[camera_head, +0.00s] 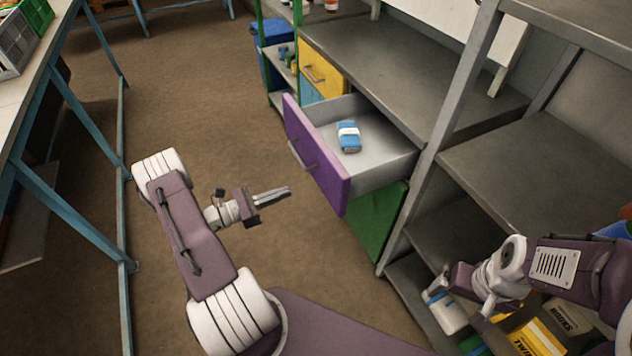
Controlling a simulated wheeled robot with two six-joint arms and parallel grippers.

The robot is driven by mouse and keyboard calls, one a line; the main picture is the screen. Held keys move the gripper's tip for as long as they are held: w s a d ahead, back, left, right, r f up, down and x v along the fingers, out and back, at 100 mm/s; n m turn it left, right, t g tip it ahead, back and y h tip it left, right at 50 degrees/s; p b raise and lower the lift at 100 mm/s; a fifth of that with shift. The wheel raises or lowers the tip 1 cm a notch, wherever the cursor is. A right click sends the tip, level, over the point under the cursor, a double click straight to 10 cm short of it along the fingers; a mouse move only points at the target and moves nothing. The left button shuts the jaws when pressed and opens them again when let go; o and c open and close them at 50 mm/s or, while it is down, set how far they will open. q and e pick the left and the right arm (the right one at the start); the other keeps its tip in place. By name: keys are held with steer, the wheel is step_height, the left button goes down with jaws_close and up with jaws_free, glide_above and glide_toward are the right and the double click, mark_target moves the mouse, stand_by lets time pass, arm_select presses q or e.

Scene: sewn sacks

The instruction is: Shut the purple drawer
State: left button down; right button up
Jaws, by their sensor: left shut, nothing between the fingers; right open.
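The purple drawer (318,158) stands pulled out from the grey shelf unit. Its purple front has a bar handle (299,154) and faces the open floor. A small blue and white packet (348,136) lies inside on the grey drawer bottom. My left gripper (287,191) is shut and empty, in front of the drawer and to the left of its front, pointing towards it. A gap shows between its fingertips and the front in the picture. My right gripper (465,299) is open at the lower right, by the lower shelves, away from the drawer.
A yellow drawer (321,73) sits beyond the purple one, and a green panel (378,222) is below it. A grey upright post (437,140) stands right of the drawer. A white bottle (447,313) and yellow boxes (535,338) are near my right gripper. The brown floor (215,110) is clear.

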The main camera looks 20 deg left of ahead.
mark_target(324, 177)
arm_select(q)
steer(key=x, duration=1.1)
arm_select(e)
steer(key=shift+a, duration=0.1)
arm_select(q)
steer(key=shift+w+d, duration=0.15)
steer(key=shift+w, duration=0.05)
steer(key=b+x, duration=0.1)
steer(key=x, duration=0.8)
steer(key=shift+w+d+f+b, duration=0.1)
steer(key=shift+d+f+b, duration=0.05)
steer(key=shift+d+b, duration=0.15)
steer(key=b+x, duration=0.5)
steer(key=x, duration=0.9)
steer(key=shift+w+d+b, duration=0.35)
steer(key=shift+w+b, duration=0.15)
steer(key=shift+r, duration=0.3)
arm_select(e)
step_height(324, 177, down, 8)
steer(key=w+d, duration=0.1)
steer(key=shift+w+r, duration=0.15)
steer(key=shift+r, duration=0.1)
arm_select(q)
steer(key=shift+w+r, duration=0.1)
